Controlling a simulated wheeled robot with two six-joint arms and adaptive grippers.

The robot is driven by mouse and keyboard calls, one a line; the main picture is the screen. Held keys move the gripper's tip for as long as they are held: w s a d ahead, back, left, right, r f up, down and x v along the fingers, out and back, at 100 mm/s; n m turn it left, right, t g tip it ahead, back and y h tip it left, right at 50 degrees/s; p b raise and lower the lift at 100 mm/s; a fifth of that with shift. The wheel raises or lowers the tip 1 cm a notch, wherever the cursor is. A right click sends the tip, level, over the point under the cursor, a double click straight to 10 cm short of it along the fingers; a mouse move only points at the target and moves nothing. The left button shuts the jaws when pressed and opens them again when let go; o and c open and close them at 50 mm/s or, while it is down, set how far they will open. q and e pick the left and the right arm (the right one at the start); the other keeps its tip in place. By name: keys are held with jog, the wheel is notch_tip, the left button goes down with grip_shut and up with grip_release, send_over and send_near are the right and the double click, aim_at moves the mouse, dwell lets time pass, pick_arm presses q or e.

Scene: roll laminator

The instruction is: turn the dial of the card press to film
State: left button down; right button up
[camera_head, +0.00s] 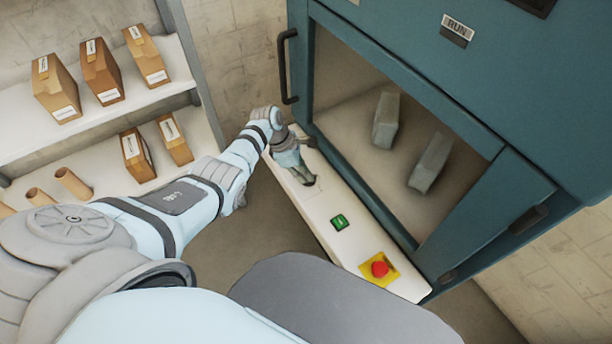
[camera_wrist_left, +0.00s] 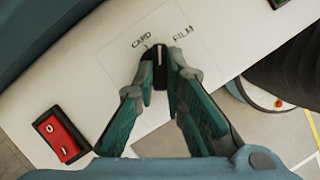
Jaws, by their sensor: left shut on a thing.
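The dial (camera_wrist_left: 160,65) is a small black knob on the white control panel of the teal press (camera_head: 505,75). In the left wrist view, the printed words CARD (camera_wrist_left: 142,41) and FILM (camera_wrist_left: 183,33) stand just beyond it, CARD to the left and FILM to the right. The dial's far end lies between the words, nearer CARD; I cannot tell its exact setting. My left gripper (camera_wrist_left: 164,75) is shut on the dial, one finger on each side. In the head view, my left gripper (camera_head: 303,177) reaches down to the panel and hides the dial. My right gripper is not in view.
A red rocker switch (camera_wrist_left: 62,135) is left of the gripper in the wrist view. A green button (camera_head: 340,222) and a red emergency stop (camera_head: 380,268) sit farther along the panel (camera_head: 325,207). A black door handle (camera_head: 284,68) rises near my left wrist. Shelves with boxes (camera_head: 58,90) stand left.

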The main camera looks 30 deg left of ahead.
pick_arm(q)
jog(key=m+g+b, duration=0.1)
jog(key=m+b, duration=0.1)
jog(key=m+g+b, duration=0.1)
jog(key=m+b, duration=0.2)
jog(key=shift+w+f+b, duration=0.1)
jog(key=shift+f+b, duration=0.25)
jog(key=shift+f, duration=0.05)
jog(key=shift+d+r+m+g+b, duration=0.15)
jog(key=shift+m+g+b, duration=0.35)
jog(key=shift+m+b, duration=0.7)
jog(key=c, duration=1.8)
grip_release()
jog(key=shift+o, duration=0.7)
jog(key=shift+r, duration=0.15)
jog(key=shift+w, duration=0.1)
jog(key=s+v, duration=0.1)
jog(key=v, duration=1.1)
jog(key=shift+w, duration=0.45)
